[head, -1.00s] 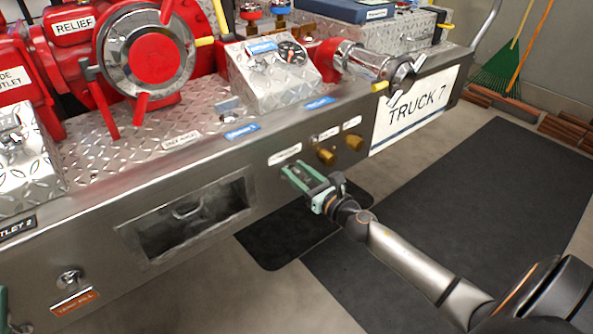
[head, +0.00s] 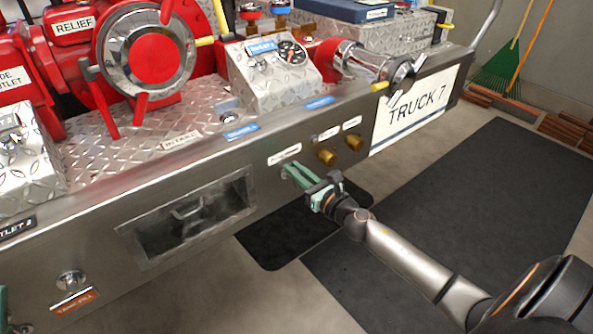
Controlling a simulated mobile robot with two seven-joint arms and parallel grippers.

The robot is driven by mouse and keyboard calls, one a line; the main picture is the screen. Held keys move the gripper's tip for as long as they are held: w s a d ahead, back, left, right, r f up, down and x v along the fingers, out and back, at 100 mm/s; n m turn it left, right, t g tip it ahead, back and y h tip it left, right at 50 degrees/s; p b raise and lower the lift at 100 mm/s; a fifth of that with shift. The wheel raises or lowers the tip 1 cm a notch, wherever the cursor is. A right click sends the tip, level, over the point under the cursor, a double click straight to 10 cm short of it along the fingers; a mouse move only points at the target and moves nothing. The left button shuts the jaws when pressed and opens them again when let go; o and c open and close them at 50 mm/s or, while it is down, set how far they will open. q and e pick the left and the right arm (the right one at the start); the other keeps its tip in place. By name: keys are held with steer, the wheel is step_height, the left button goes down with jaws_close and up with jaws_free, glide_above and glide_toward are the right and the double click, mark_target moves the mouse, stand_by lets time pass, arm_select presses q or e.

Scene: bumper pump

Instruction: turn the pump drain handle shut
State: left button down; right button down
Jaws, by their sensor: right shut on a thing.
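The pump drain handle sits on the front face of the steel bumper (head: 90,262), under a small white label (head: 284,155). My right gripper (head: 292,172) is at that spot, its green fingers shut on the handle. The fingers and the wrist hide nearly all of the handle, so its angle cannot be read. At the lower left edge a small green piece of my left gripper (head: 3,300) shows; its fingers cannot be made out.
Two brass fittings (head: 327,157) stick out just right of my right gripper. A recessed opening (head: 185,215) lies to its left, with a tank fill knob (head: 71,280) farther left. A gauge box (head: 270,75) stands above. Dark mats (head: 470,200) cover the floor.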

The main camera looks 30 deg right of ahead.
steer(key=shift+d+m, duration=0.1)
steer(key=shift+m, duration=0.2)
steer(key=m, duration=0.3)
steer(key=shift+d+f+m, duration=0.1)
steer(key=shift+d+m, duration=0.2)
steer(key=shift+d, duration=0.1)
arm_select(q)
steer(key=shift+a+r+m+p, duration=0.15)
steer(key=shift+r+m+p, duration=0.15)
steer(key=shift+r+p, duration=1.4)
arm_select(e)
steer(key=shift+w+d+f+m, duration=0.1)
steer(key=shift+d+f+m, duration=0.3)
steer(key=shift+m, duration=1.85)
steer(key=shift+s+d+f+m, duration=0.15)
steer(key=shift+f+m, duration=0.3)
steer(key=shift+m, duration=1.85)
steer(key=shift+w+d+f+m, duration=0.15)
steer(key=shift+d+f+m, duration=0.25)
steer(key=shift+m, duration=1.85)
steer(key=shift+f, duration=0.1)
steer(key=c, duration=0.9)
jaws_free()
